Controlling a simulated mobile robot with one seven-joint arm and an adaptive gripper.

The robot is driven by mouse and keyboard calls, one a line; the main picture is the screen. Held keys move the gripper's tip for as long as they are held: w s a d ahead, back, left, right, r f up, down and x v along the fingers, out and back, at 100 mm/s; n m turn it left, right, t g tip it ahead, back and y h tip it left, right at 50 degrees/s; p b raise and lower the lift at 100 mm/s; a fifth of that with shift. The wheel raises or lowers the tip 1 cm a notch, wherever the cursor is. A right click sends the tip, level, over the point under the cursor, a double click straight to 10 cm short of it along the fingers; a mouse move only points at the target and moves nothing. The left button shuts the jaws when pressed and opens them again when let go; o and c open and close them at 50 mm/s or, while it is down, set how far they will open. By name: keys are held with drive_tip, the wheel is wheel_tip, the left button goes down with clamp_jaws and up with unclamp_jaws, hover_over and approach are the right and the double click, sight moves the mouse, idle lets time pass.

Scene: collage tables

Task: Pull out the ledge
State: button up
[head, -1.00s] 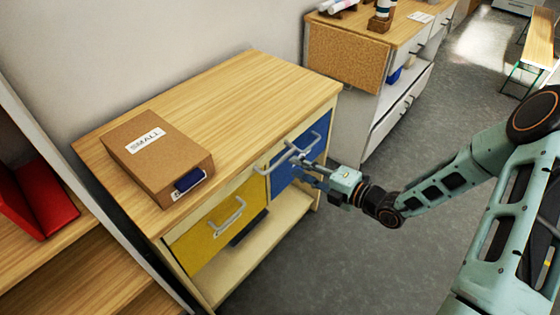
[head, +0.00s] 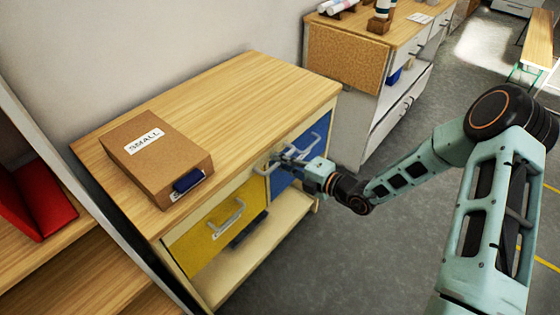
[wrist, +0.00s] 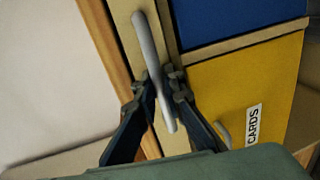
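The ledge (wrist: 128,38) is a narrow cream strip under the wooden top of the cabinet, above the drawers. It carries a grey bar handle (wrist: 146,36), which also shows in the head view (head: 268,160). My gripper (head: 287,155) is at this handle. In the wrist view my gripper (wrist: 158,88) has one dark finger on each side of the bar, close against it, and looks shut on it. The ledge looks flush with the cabinet front. In the head view my gripper hides part of the handle.
Below the ledge are a blue drawer (head: 286,182) and a yellow drawer (head: 205,243) with its own handle (head: 228,220). A cardboard box (head: 150,170) marked SMALL lies on the cabinet top (head: 235,95). Open grey floor (head: 350,260) lies in front.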

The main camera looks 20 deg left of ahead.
clamp_jaws()
drive_tip(key=shift+d, duration=0.1)
drive_tip(key=f+p+v, duration=0.3)
drive_tip(key=v, duration=1.1)
drive_tip(key=d+f+p+v, duration=0.1)
drive_tip(key=f+p+v, duration=0.2)
drive_tip(key=v, duration=1.1)
drive_tip(key=shift+s+d, duration=0.2)
drive_tip(key=shift+s, duration=0.3)
drive_tip(key=o, duration=0.6)
unclamp_jaws()
drive_tip(key=v, duration=1.2)
